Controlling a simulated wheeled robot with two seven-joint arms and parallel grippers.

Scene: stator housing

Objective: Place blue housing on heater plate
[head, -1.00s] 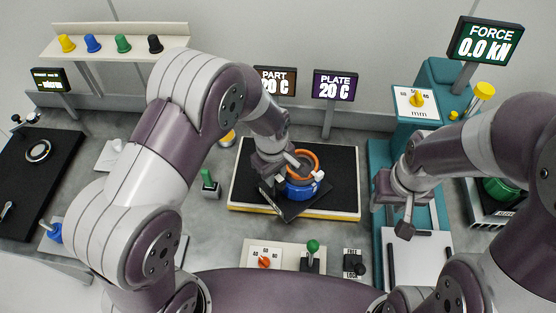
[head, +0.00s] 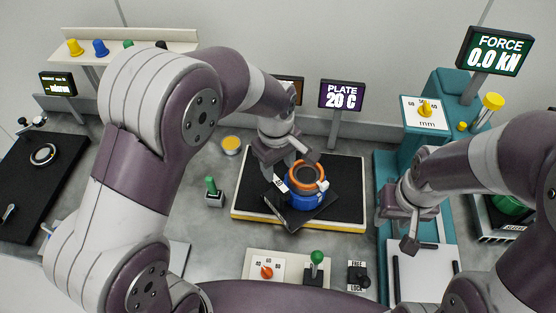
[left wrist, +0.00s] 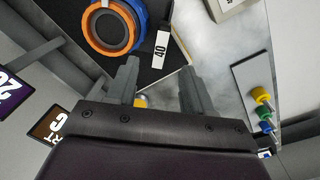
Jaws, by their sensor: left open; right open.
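The blue housing (head: 305,192) has an orange ring on top and stands upright on the black heater plate (head: 345,170) with its yellow-edged base. A white tag marked 40 shows beside it in the left wrist view (left wrist: 160,45). My left gripper (head: 293,185) is at the housing's left side in the head view. In the left wrist view the housing (left wrist: 112,28) lies beyond and left of the open fingers (left wrist: 157,85), not between them. My right gripper (head: 400,228) is open and empty, well to the right of the plate, near the teal press.
A teal press (head: 440,100) with a FORCE display stands at the right. A control panel with an orange knob (head: 266,271) and a green-topped lever (head: 317,257) lies in front of the plate.

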